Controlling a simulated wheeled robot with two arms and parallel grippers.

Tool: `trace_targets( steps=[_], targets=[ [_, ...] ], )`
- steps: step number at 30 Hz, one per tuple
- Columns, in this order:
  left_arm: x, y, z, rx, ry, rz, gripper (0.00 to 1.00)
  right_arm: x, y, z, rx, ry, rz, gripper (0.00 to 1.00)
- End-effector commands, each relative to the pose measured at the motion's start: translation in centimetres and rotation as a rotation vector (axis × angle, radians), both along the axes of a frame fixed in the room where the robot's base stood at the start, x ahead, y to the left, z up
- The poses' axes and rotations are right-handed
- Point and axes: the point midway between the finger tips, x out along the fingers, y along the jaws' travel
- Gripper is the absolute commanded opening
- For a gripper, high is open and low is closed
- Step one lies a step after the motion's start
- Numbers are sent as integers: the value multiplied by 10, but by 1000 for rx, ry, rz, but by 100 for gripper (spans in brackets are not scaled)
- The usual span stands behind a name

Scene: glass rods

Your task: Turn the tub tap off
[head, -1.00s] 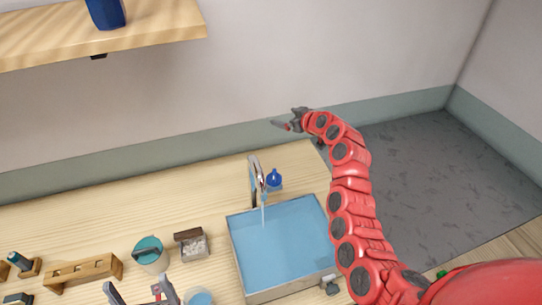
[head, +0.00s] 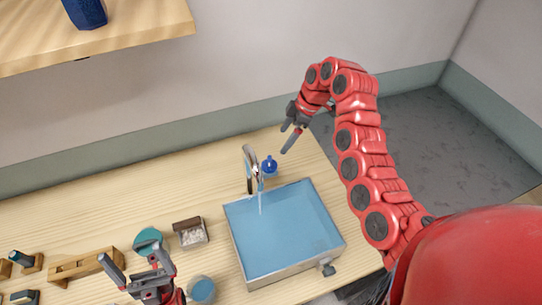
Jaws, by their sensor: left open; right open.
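The curved metal tap (head: 249,168) stands behind the tub, and a thin stream of water falls from its spout. A blue knob (head: 269,165) is just right of the tap. The tub (head: 232,242) is a rectangular basin with blue water in it. My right gripper (head: 305,130) is open and empty, above and to the right of the blue knob, apart from it, with one finger pointing down and left. My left gripper (head: 132,262) is open and empty at the lower left, over the front of the table, apart from the tub.
A grey knob-like fitting (head: 327,268) sits at the tub's front right corner. A teal-topped container (head: 147,240), a box of pale pieces (head: 192,234), a wooden rack (head: 78,265) and a round blue-filled container (head: 201,289) are to the left. A shelf with a blue vase (head: 86,12) is above.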

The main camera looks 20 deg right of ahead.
Motion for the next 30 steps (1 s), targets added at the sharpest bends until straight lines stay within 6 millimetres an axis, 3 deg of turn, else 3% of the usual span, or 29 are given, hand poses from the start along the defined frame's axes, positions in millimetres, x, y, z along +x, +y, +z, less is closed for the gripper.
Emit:
trace_targets(
  steps=[10,19,21,30],
  targets=[
    [0,0,10,0,0,0,100,7,24,-57,-2,2,3,96],
    [0,0,4,0,0,0,100,12,33,-84,-3,0,2,96],
    [0,0,-12,0,0,0,100,13,36,-101,-3,1,0,96],
    [0,0,-20,0,0,0,100,16,42,-108,0,-1,0,96]
  ],
)
